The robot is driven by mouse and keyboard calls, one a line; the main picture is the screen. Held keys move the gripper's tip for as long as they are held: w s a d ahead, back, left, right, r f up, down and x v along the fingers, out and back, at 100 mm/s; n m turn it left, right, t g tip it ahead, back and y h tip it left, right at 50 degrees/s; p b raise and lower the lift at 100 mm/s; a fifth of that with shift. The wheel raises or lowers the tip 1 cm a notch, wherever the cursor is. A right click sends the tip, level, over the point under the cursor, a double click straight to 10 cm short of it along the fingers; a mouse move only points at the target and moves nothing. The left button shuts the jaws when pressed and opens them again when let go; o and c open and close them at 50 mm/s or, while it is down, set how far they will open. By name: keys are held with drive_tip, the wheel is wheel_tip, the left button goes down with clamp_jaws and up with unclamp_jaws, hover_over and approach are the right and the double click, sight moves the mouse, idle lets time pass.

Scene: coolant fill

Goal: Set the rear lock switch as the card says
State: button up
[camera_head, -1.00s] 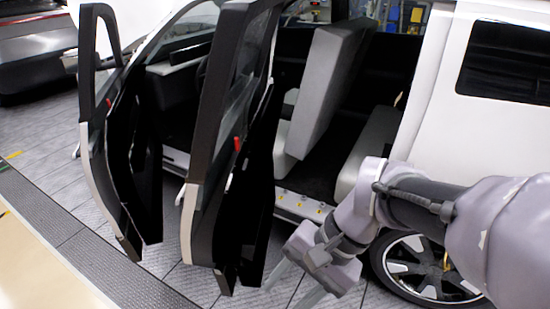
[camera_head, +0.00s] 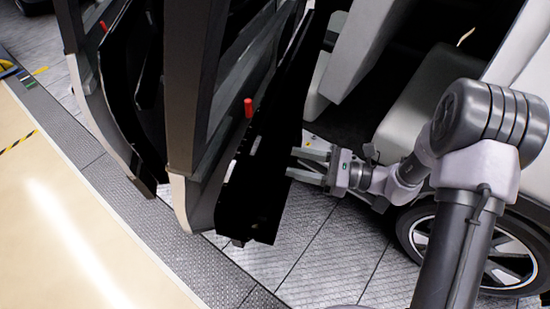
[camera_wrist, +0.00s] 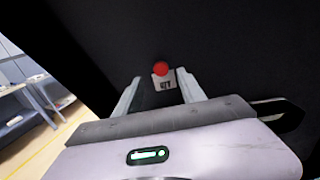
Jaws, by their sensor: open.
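The open rear door (camera_head: 196,95) stands left of my gripper (camera_head: 291,163) in the head view. The gripper's two fingers are apart and point at the door's black inner side. In the wrist view, a small red knob (camera_wrist: 160,68) sits on a black surface, with a pale label (camera_wrist: 164,83) just below it. The label's writing is too small to read surely. Knob and label appear between the open fingers of my gripper (camera_wrist: 158,76); I cannot tell whether the fingers touch anything. I cannot make out the card's instruction or the switch's setting.
The open front door (camera_head: 88,75) is further left. The grey seat (camera_head: 425,92) and rear wheel (camera_head: 480,250) are to the right. Grey floor plates (camera_head: 320,250) lie clear below the gripper.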

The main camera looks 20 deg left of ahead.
sight(260, 155)
drive_tip(key=a, duration=0.5)
drive_tip(key=shift+w+a+b, duration=0.1)
drive_tip(key=shift+a+b, duration=0.15)
drive_tip(key=shift+b, duration=0.1)
clamp_jaws()
idle(1.0)
